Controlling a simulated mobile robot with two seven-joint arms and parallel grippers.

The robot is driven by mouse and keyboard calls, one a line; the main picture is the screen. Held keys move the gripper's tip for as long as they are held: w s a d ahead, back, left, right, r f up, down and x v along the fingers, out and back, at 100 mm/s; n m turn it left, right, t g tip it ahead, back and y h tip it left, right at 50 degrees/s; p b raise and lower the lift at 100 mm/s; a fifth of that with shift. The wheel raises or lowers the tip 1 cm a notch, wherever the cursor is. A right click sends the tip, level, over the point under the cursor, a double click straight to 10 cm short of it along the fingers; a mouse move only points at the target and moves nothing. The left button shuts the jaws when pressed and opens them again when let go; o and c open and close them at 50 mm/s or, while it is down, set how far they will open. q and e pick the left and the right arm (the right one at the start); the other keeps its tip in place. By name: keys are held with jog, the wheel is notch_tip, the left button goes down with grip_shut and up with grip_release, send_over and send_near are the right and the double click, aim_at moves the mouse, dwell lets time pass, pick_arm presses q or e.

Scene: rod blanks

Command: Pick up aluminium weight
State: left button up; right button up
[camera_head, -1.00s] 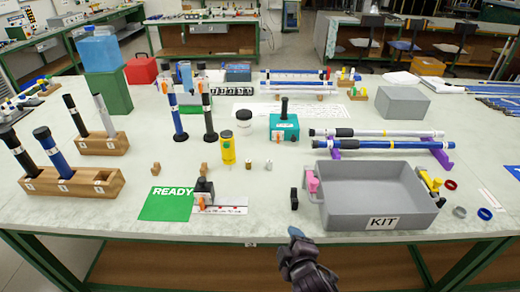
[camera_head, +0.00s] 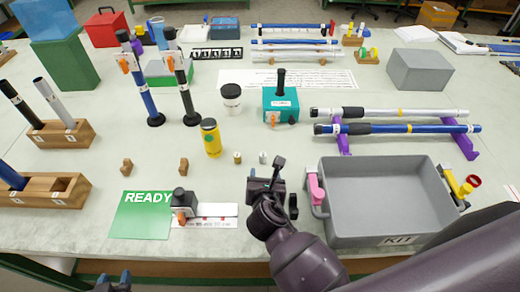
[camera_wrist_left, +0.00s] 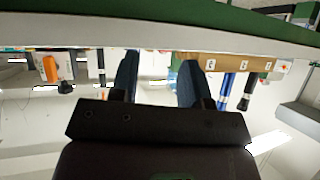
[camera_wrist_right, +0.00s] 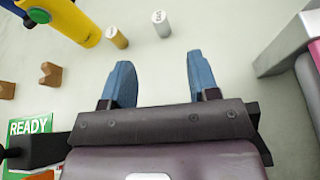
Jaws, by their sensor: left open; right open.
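The aluminium weight (camera_head: 263,157) is a small silvery cylinder standing upright on the table, with a brass-coloured one (camera_head: 237,158) to its left. In the right wrist view the aluminium weight (camera_wrist_right: 162,25) stands beyond the fingertips, between their lines, apart from both. My right gripper (camera_head: 266,177) is open and empty just on the near side of it; its two blue fingers (camera_wrist_right: 158,75) show in the right wrist view. My left gripper (camera_head: 113,281) is at the bottom edge of the head view, off the table's front; its fingers (camera_wrist_left: 157,72) are open and empty.
A yellow cylinder (camera_head: 211,138) stands left of the weights. The grey KIT bin (camera_head: 385,240) is close to the right of my right gripper. A black-topped fixture (camera_head: 182,198) and the green READY mat (camera_head: 140,218) lie left. A teal block (camera_head: 281,103) stands behind.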

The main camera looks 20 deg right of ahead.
aim_at(263, 157)
jog(key=shift+s+r+n, duration=0.1)
jog(key=shift+s+n, duration=0.25)
jog(key=shift+n, duration=0.15)
jog(key=shift+w, duration=0.3)
jog(key=b+x, duration=0.1)
jog(key=x, duration=0.9)
jog(key=shift+a+b, duration=0.1)
jog(key=shift+b, duration=0.3)
jog(key=shift+w+f, duration=0.2)
jog(key=shift+w, duration=0.05)
pick_arm(q)
jog(key=s+f, duration=0.2)
jog(key=shift+a+f+g, duration=0.2)
jog(key=shift+f+g, duration=0.1)
jog(key=shift+f, duration=0.05)
pick_arm(e)
jog(key=shift+c, duration=0.3)
